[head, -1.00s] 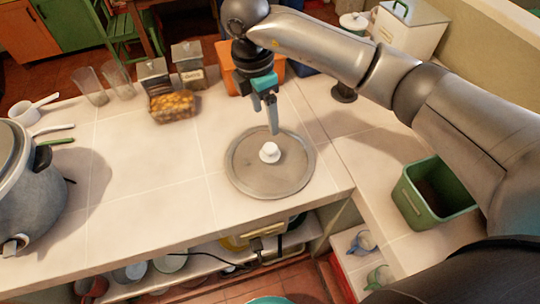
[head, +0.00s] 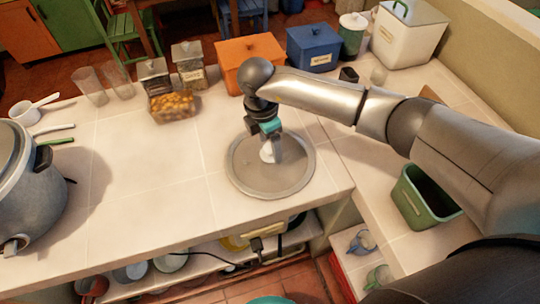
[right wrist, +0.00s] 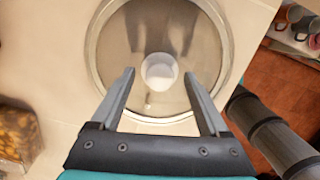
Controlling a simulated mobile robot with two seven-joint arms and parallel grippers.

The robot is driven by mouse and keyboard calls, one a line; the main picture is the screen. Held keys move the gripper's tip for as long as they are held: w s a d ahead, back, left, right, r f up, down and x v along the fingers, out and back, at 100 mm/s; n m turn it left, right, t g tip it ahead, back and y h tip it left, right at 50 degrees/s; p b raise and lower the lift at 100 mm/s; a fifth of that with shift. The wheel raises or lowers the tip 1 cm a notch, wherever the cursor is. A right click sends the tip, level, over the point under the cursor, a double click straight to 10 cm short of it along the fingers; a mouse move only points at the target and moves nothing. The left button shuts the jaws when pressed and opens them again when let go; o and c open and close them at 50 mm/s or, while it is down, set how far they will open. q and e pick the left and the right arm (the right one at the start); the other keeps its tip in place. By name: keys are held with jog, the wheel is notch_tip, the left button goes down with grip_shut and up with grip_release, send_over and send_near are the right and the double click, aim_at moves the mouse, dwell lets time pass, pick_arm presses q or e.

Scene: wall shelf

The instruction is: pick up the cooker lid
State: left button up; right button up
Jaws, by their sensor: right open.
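The cooker lid (head: 282,184) is a round grey disc lying flat on the white tiled counter, with a white knob (head: 267,153) at its middle. My right gripper (head: 272,157) is over the lid, close to the knob and partly covering it in the head view. In the right wrist view my right gripper (right wrist: 160,80) is open, its two fingers on either side of the white knob (right wrist: 159,72) with gaps on both sides. I cannot tell whether the fingertips are level with the knob. The cooker (head: 30,200) stands at the left edge. My left gripper is not in view.
Glass jars (head: 188,63), an orange box (head: 250,62) and a blue box (head: 313,47) stand along the back. A green bin (head: 425,195) is at the right. The counter between cooker and lid is clear. A shelf with dishes lies below the front edge.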

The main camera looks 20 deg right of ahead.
grip_shut()
dwell(0.5)
jog(key=shift+r, duration=0.1)
dwell(0.8)
